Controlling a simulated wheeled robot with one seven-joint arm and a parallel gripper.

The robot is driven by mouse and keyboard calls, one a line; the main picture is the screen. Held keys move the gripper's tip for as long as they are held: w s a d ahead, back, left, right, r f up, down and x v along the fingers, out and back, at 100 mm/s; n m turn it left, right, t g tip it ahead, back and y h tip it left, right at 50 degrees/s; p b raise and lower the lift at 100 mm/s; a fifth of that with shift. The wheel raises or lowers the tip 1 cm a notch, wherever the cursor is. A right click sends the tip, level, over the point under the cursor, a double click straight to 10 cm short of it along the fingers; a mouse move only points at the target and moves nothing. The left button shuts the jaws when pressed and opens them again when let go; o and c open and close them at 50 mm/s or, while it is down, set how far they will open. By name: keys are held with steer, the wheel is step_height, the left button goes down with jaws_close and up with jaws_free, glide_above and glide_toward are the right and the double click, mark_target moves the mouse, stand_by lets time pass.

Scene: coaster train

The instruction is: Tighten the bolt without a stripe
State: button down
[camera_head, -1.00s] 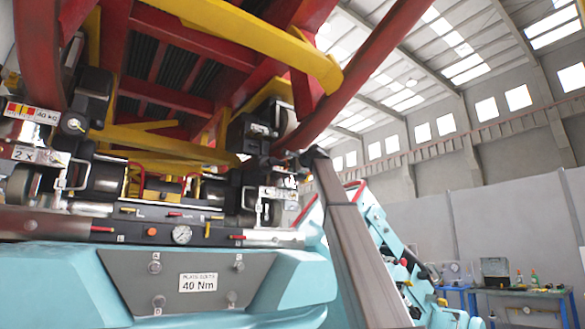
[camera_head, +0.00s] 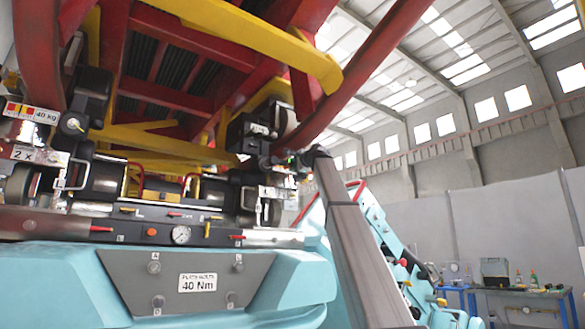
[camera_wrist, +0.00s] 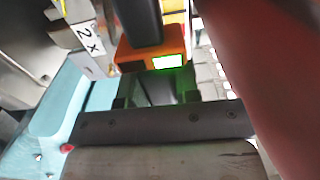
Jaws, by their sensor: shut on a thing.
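Several bolts, such as the one at the plate's upper left (camera_head: 155,267), sit around the 40 Nm label on a grey plate (camera_head: 130,280) on the teal housing. They are too small to tell which lacks a stripe. My gripper (camera_wrist: 157,101) is shut on the handle of an orange and black tool (camera_wrist: 150,50) with a lit green display. In the head view my gripper (camera_head: 292,160) is small and dark at the right wheel unit, above and right of the plate. The tool's tip and whatever it touches are hidden.
A pressure gauge (camera_head: 181,235) and small levers line the panel above the plate. Red beams (camera_head: 370,70) and yellow tubes (camera_head: 240,35) hang overhead, and a red surface crowds the right of the wrist view. A workbench (camera_head: 520,305) stands far right.

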steer(key=shift+v, duration=1.55)
steer(key=shift+r, duration=0.15)
